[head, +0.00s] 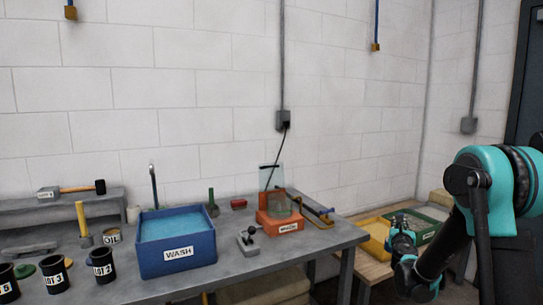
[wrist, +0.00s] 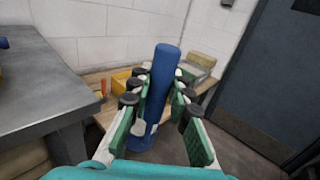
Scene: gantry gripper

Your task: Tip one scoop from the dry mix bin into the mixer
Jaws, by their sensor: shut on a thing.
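My gripper (wrist: 160,92) is shut on a blue cylinder (wrist: 166,62) in the wrist view, its green pads on either side. The cylinder may be the scoop's handle; no scoop bowl can be made out. In the head view my gripper (head: 402,247) is in front of the bins on the low wooden bench. A yellow bin (head: 371,236) and a green bin (head: 432,214) are there; I cannot tell which holds dry mix. The orange machine with a clear bowl, apparently the mixer (head: 279,222), stands near the right end of the grey table.
The blue WASH tub (head: 177,258), black lot cups (head: 104,266) and an OIL tin (head: 112,236) stand on the grey table (head: 325,239). A small grey device (head: 248,243) sits before the mixer. A dark door (wrist: 254,85) is at right in the wrist view.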

